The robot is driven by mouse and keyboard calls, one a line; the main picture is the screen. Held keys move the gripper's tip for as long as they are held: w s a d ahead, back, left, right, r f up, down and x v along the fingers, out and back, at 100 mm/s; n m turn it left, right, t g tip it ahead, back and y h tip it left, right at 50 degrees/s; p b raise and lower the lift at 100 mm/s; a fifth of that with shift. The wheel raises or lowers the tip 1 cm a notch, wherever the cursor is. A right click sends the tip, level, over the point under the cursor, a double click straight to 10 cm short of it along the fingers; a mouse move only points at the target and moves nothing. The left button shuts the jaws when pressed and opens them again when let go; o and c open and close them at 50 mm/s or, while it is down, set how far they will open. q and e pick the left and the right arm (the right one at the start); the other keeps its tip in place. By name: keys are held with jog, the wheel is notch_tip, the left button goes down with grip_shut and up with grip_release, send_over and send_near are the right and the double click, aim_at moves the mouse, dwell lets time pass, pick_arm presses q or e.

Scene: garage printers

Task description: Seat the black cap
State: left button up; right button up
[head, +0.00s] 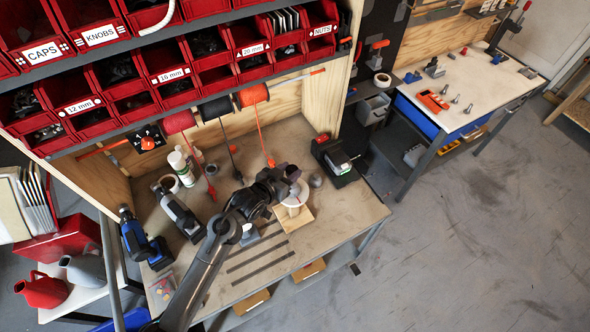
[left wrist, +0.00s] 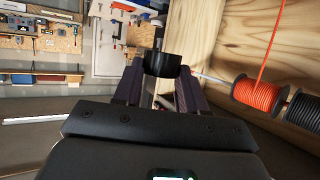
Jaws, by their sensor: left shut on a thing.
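My left gripper (head: 288,176) reaches over the workbench from the lower left in the head view. In the left wrist view the left gripper (left wrist: 160,88) is shut on the black cap (left wrist: 162,64), a short dark cylinder held between its fingertips. In the head view the gripper is above or beside a white round part (head: 296,196) on a pale wooden block (head: 292,220). The arm and fingers partly cover this part. I cannot tell whether the cap touches it. My right gripper is not in view.
A black device with a green display (head: 338,163) stands right of the gripper, with a small grey round piece (head: 316,180) between. Orange and black cords hang from spools (head: 253,95) behind. Red bins (head: 120,70) overhang the back.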

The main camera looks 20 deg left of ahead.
pick_arm(q)
jog(key=shift+w+r, duration=0.25)
jog(key=shift+r, duration=0.05)
dwell(0.4)
jog(key=shift+p, duration=0.4)
jog(key=shift+f+b, duration=1.75)
jog(key=shift+f, duration=1.15)
jog(key=shift+p, duration=0.8)
jog(key=shift+f, duration=0.15)
jog(key=shift+f+b, duration=0.85)
jog(key=shift+f, duration=0.55)
